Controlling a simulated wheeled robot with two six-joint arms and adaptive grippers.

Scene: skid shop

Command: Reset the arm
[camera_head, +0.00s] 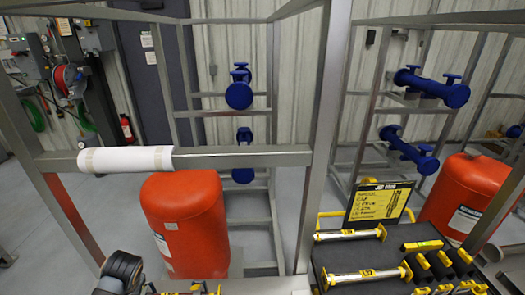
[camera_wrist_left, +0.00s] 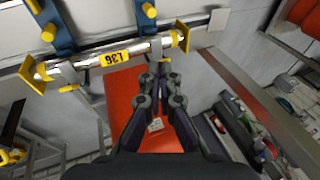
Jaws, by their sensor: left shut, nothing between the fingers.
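My left gripper (camera_wrist_left: 159,72) is in the middle of the left wrist view. Its dark fingers are closed together with nothing between them. Just past the fingertips is a silver pipe (camera_wrist_left: 82,64) with yellow end flanges and a yellow label. The pipe sits in clamps on blue supports (camera_wrist_left: 55,28). I cannot tell whether the fingertips touch its near clamp. In the head view a dark rounded part of my left arm (camera_head: 122,268) shows at the bottom left; its fingers cannot be made out there. My right arm and gripper are in neither view.
A metal frame post (camera_head: 322,130) and a crossbar (camera_head: 240,157) with a white sleeve (camera_head: 125,160) stand close ahead. An orange tank (camera_head: 185,220) is behind them. At right, a dark bench (camera_head: 335,258) holds pipes, yellow blocks and a yellow sign (camera_head: 378,204).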

